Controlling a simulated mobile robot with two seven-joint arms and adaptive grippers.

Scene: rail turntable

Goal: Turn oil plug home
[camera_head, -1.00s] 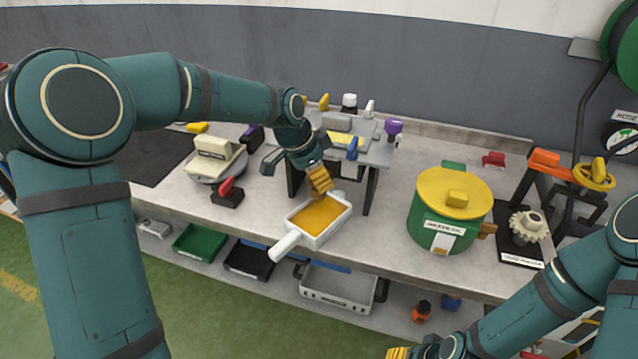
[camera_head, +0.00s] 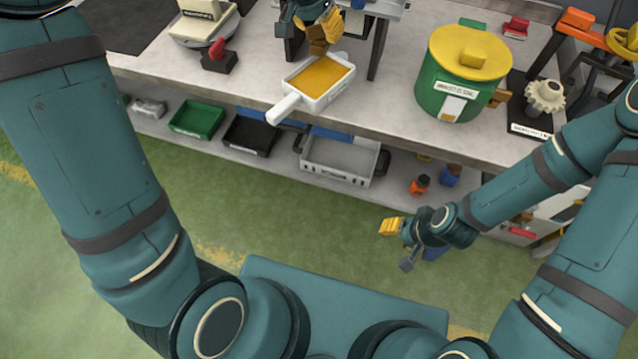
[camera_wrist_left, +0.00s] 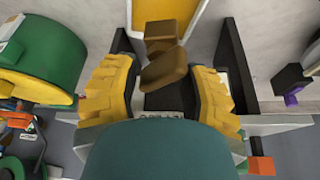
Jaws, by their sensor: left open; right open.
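The oil plug appears to be the brown, blocky piece (camera_wrist_left: 165,62) in the left wrist view, with a flat grip end towards me. It lies between the two yellow fingers of my open left gripper (camera_wrist_left: 162,95), with gaps visible on both sides. In the head view, my left gripper (camera_head: 318,30) is under the raised stand, with the brown piece (camera_head: 317,47) at its tip, just behind a white pan (camera_head: 337,93) of amber oil. Whether the plug is fully seated is hidden. My right gripper (camera_head: 397,245) is open and empty, in front of the bench.
A green drum with a yellow lid (camera_head: 451,90) stands to the right on the bench (camera_head: 398,110). A white gear on a black stand (camera_head: 530,124) is beyond it. A red-handled block (camera_head: 219,60) is left of the pan.

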